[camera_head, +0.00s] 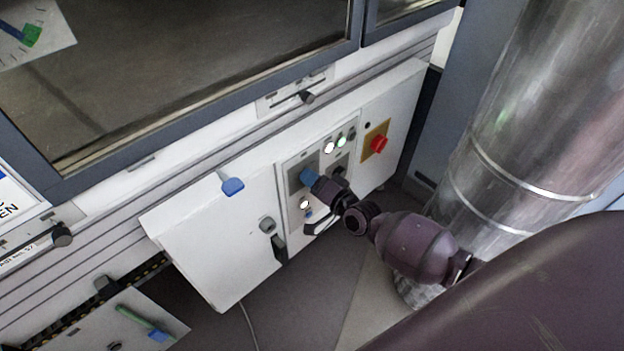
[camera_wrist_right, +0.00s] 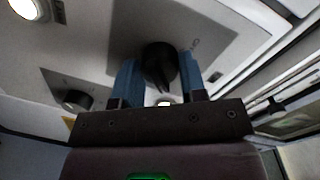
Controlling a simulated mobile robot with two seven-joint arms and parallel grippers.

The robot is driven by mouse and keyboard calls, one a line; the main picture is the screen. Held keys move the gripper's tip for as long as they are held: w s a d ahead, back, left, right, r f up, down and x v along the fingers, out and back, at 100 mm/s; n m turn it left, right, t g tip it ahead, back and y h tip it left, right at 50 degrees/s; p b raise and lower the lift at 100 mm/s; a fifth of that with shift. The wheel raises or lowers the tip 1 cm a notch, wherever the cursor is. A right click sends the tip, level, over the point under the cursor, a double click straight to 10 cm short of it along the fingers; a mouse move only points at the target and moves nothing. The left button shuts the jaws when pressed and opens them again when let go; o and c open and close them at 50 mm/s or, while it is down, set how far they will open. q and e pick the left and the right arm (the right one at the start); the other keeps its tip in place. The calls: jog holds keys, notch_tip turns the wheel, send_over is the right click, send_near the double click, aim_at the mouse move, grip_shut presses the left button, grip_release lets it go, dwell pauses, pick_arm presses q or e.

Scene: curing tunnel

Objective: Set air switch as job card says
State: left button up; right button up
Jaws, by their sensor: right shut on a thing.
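My right gripper (camera_head: 308,177) is at the grey control panel (camera_head: 290,165) on the front of a white cabinet. In the right wrist view, the blue fingers of this gripper (camera_wrist_right: 158,80) stand on both sides of a black rotary knob (camera_wrist_right: 157,60), shut on it. The knob's pointer faces down in that view. A second dark knob (camera_wrist_right: 76,100) is at the left there, clear of the fingers. In the head view my gripper hides the held knob. No switch label or job card text is readable. My left gripper is out of view.
Lit lamps (camera_head: 329,147) sit above the gripper. A red stop button (camera_head: 379,144) on a yellow plate is to the right. A black handle (camera_head: 279,247) is on the cabinet at lower left. A large metal duct (camera_head: 520,110) stands at the right.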

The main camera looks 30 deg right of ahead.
jog(key=shift+m, duration=0.4)
jog(key=o, duration=0.9)
jog(key=shift+p+v, duration=0.6)
jog(key=shift+v, duration=4.85)
